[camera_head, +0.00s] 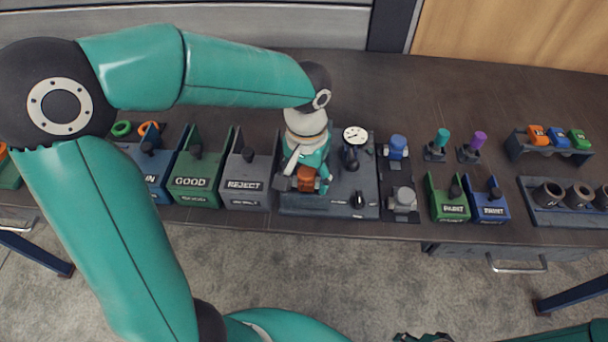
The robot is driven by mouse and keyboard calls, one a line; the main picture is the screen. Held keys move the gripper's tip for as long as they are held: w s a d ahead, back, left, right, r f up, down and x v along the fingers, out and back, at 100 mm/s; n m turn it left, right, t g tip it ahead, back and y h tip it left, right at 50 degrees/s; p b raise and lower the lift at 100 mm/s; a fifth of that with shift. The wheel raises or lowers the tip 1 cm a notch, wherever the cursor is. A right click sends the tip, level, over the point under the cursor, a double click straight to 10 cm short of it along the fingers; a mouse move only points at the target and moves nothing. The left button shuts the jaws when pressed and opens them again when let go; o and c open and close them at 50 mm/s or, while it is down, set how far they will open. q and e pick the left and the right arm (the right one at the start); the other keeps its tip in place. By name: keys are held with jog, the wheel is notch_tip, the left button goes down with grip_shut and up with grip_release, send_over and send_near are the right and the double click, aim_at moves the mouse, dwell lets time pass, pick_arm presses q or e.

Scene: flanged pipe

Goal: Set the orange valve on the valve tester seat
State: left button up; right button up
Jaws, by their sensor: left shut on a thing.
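The orange valve (307,180) is at the left part of the grey valve tester (338,205). My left gripper (308,172) points down over the tester and is shut on the orange valve. The gripper hides part of the valve, and the tester seat cannot be made out beneath it. I cannot tell whether the valve touches the seat or is just above it. The tester carries a white dial gauge (355,135). A dark tip of my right gripper (422,338) shows at the bottom edge; its fingers are mostly out of frame.
A grey REJECT bin (245,188), a green GOOD bin (192,185) and a blue bin (150,170) stand left of the tester. A plate with a blue valve (397,147) is close on its right. Small green and blue bins (490,210) stand further right.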

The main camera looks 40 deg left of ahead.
pick_arm(q)
jog(key=shift+s+f, duration=0.2)
jog(key=shift+f, duration=0.1)
jog(key=o, duration=1.1)
jog(key=shift+c, duration=0.2)
jog(key=o, duration=0.4)
jog(key=shift+w+f, duration=0.1)
jog(key=shift+w, duration=0.05)
jog(key=shift+c, duration=0.2)
jog(key=shift+o, duration=0.5)
jog(key=shift+w+r, duration=0.1)
jog(key=shift+r, duration=0.1)
